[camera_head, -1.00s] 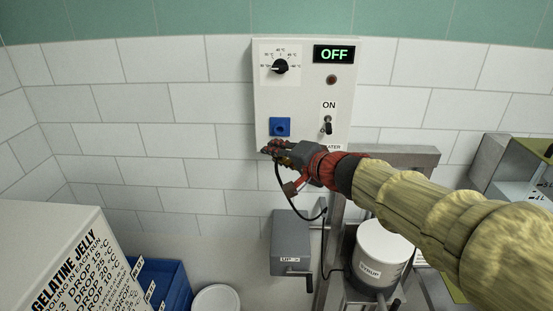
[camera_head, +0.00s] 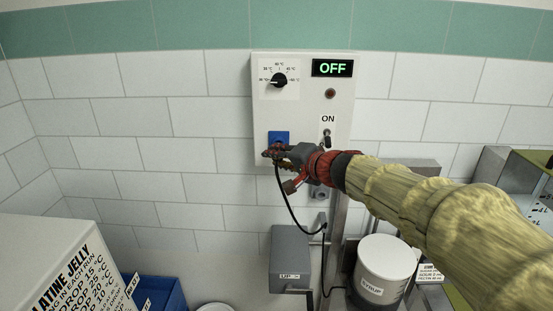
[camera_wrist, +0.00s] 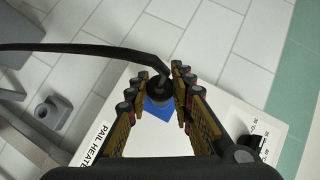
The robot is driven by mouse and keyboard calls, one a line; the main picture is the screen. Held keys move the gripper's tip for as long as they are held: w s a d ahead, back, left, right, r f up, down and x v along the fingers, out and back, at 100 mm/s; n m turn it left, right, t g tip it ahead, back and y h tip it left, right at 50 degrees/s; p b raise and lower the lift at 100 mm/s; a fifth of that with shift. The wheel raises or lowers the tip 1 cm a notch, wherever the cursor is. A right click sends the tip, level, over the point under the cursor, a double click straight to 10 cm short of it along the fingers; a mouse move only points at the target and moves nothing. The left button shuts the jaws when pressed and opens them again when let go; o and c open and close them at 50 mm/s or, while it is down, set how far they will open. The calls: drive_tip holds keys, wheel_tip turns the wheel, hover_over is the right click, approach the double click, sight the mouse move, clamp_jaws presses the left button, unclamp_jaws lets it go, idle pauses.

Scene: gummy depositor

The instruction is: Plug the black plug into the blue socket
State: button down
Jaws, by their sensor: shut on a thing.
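The blue socket (camera_head: 279,135) is on the lower left of the white control panel, its lower part hidden by my gripper (camera_head: 271,153). In the wrist view my gripper (camera_wrist: 159,78) is shut on the black plug (camera_wrist: 157,88), with a finger on each side. The plug's black cable (camera_wrist: 90,48) runs off left; in the head view the cable (camera_head: 284,208) hangs below my gripper. Behind the plug, part of the blue socket (camera_wrist: 157,110) shows. The plug lines up with the socket in this view, but I cannot tell whether it touches or enters it.
The white panel (camera_head: 302,70) carries a dial (camera_head: 279,80), a display (camera_head: 332,68) reading OFF and a switch (camera_head: 327,137). A grey box (camera_head: 290,246) and a white syrup pail (camera_head: 384,265) stand below. Tiled wall left of the panel is clear.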

drive_tip(key=shift+w, duration=0.1)
drive_tip(key=shift+w+b, duration=0.35)
drive_tip(key=shift+w, duration=0.85)
drive_tip(key=c, duration=1.5)
unclamp_jaws()
drive_tip(key=shift+c, duration=0.2)
drive_tip(key=shift+o, duration=0.3)
drive_tip(key=shift+s+d, duration=0.1)
drive_tip(key=v, duration=1.2)
